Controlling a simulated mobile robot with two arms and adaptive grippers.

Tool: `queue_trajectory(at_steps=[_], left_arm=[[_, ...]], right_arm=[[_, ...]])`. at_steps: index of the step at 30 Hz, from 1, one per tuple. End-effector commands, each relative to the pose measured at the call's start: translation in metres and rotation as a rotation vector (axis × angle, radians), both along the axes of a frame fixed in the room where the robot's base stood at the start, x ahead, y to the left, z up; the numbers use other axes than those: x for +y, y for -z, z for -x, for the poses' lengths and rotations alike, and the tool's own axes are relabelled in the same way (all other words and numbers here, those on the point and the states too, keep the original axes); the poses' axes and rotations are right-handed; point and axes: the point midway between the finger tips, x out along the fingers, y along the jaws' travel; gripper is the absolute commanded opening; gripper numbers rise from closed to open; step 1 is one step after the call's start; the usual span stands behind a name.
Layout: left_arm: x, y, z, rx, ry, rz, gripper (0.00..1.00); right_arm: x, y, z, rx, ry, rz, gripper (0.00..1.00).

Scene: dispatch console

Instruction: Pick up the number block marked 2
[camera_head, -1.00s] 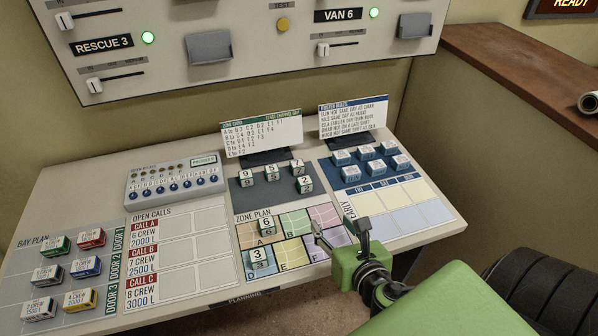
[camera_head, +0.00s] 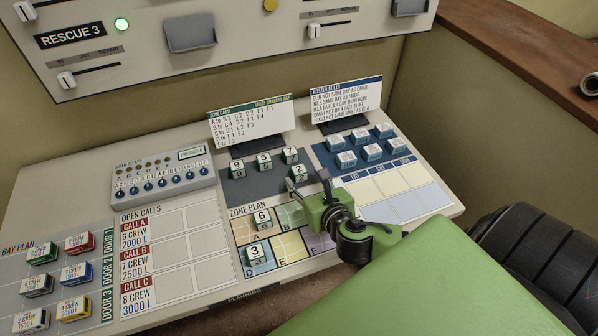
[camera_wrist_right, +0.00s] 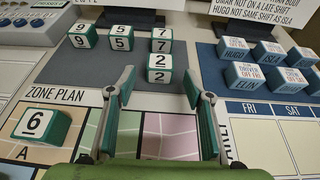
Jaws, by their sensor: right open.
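The number block marked 2 (camera_head: 299,174) stands on the dark grey pad (camera_head: 262,188), just in front of the 7 block. In the right wrist view the 2 block (camera_wrist_right: 160,69) is upright, its white face towards the camera. My right gripper (camera_head: 307,184) is open and empty. Its two fingers (camera_wrist_right: 158,80) point at the 2 block in the right wrist view, one to each side of it in the picture. I cannot tell whether the tips reach past its front face. My left gripper is not in view.
Close behind the 2 block is the 7 block (camera_head: 290,155), with the 5 block (camera_head: 264,161) and 9 block (camera_head: 237,168) to its left. Blocks 6 (camera_head: 262,218) and 3 (camera_head: 257,252) stand on the zone plan. Blue-and-white name blocks (camera_head: 346,159) stand at the right.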

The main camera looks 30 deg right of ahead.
Motion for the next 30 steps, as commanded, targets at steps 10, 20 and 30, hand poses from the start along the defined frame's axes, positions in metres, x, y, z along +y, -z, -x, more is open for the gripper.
queue_trajectory(at_steps=[10,20,30], left_arm=[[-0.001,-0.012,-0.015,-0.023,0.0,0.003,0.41],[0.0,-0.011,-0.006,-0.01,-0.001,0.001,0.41],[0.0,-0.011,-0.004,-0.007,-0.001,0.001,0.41]], right_arm=[[-0.009,0.012,-0.042,0.0,0.001,0.0,0.47],[-0.01,0.014,-0.044,0.001,0.001,0.001,0.32],[-0.01,0.014,-0.044,0.001,0.001,0.001,0.11]])
